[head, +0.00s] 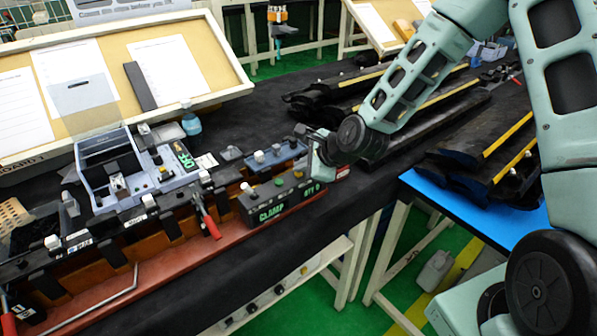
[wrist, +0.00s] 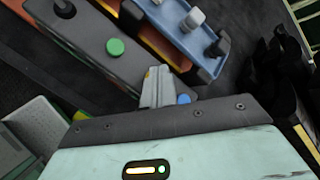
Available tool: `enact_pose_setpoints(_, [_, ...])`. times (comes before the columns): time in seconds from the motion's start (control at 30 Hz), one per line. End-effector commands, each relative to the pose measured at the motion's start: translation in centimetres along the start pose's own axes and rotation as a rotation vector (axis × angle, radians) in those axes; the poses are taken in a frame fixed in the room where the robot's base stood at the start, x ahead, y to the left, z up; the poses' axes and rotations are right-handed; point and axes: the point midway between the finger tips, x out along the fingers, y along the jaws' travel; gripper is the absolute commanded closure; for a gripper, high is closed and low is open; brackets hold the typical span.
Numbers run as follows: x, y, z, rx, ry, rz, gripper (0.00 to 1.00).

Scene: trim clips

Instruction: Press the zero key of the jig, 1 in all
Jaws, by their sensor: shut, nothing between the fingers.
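The jig's dark box (head: 265,208) has green lettering that seems to read CLAMP and QTY 0 on its front. A green round key (head: 279,181) stands on its top, and shows clearly in the wrist view (wrist: 115,47) beside a black knob (wrist: 65,8). A blue round key (wrist: 184,99) lies just right of my fingers, close to the edge of my gripper's body. No label shows which key is the zero key. My gripper (wrist: 160,75) is shut and empty, over the box's right end. In the head view my wrist partly covers that end.
A blue tray (wrist: 185,35) with pegs stands behind the box. A red-handled clamp (head: 210,222) and a grey bin (head: 105,165) are to the left. Dark trim parts (head: 430,118) lie behind and right of my arm. A blue-topped table (head: 480,212) stands right.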

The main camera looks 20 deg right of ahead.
Motion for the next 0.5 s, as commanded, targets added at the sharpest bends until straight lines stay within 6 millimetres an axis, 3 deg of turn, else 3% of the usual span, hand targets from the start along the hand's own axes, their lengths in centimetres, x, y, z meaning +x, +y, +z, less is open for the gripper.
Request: enact_pose_setpoints(0.5, [-1.3, -0.9, 0.9, 0.000, 0.000, 0.001, 1.00])
